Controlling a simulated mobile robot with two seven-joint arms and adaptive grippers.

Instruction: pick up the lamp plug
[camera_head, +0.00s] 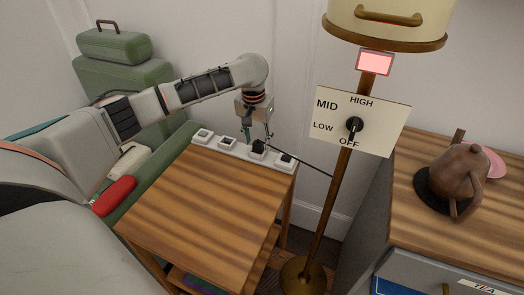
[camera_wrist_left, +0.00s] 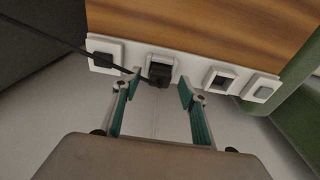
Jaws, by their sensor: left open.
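The black lamp plug (camera_head: 258,147) sits in a socket of the white power strip (camera_head: 241,150) along the far edge of a wooden side table. A dark cord runs from it towards the lamp pole (camera_head: 339,190). In the left wrist view the plug (camera_wrist_left: 159,73) shows between the fingertips, with its cord going off to the upper left past the left finger. My left gripper (camera_head: 260,136) is open, just above the strip at the plug, with its teal fingers on either side. I cannot tell whether they touch it. My right gripper is not in view.
The lamp has a dial panel (camera_head: 360,121) marked HIGH, MID, LOW and OFF, and a lit red panel (camera_head: 375,63). The side table top (camera_head: 205,200) is bare. A brown teapot (camera_head: 453,175) stands on a cabinet at right. Green cases (camera_head: 125,78) stand behind my left arm.

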